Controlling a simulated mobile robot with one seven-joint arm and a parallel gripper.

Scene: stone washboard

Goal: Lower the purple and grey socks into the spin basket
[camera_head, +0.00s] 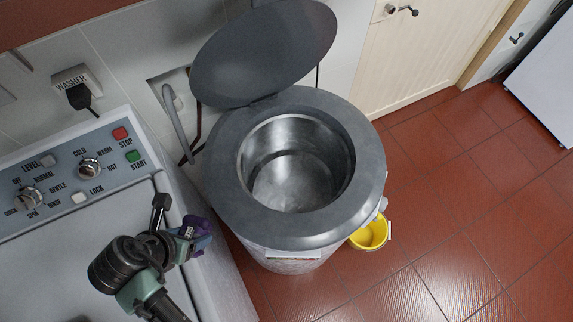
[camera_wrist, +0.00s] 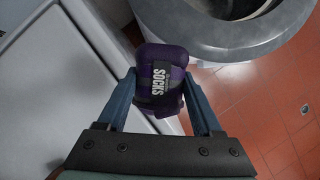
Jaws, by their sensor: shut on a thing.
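The purple and grey socks (camera_wrist: 160,85) are a small bundle with a dark band marked SOCKS, held between the two fingers of my gripper (camera_wrist: 162,100) in the wrist view. In the head view the socks (camera_head: 199,238) show as a purple patch at the end of my gripper (camera_head: 190,240), by the right edge of the washer and left of the spin dryer. The spin dryer (camera_head: 225,195) is a grey drum with its round lid (camera_head: 265,45) raised. Its metal spin basket (camera_head: 295,180) is open and looks empty. The socks are outside the basket.
The white washer (camera_head: 60,270) with knobs and buttons stands at left. A yellow bucket (camera_head: 369,233) sits on the red tile floor (camera_head: 450,210) right of the dryer. The raised lid stands at the back of the opening. Floor to the right is clear.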

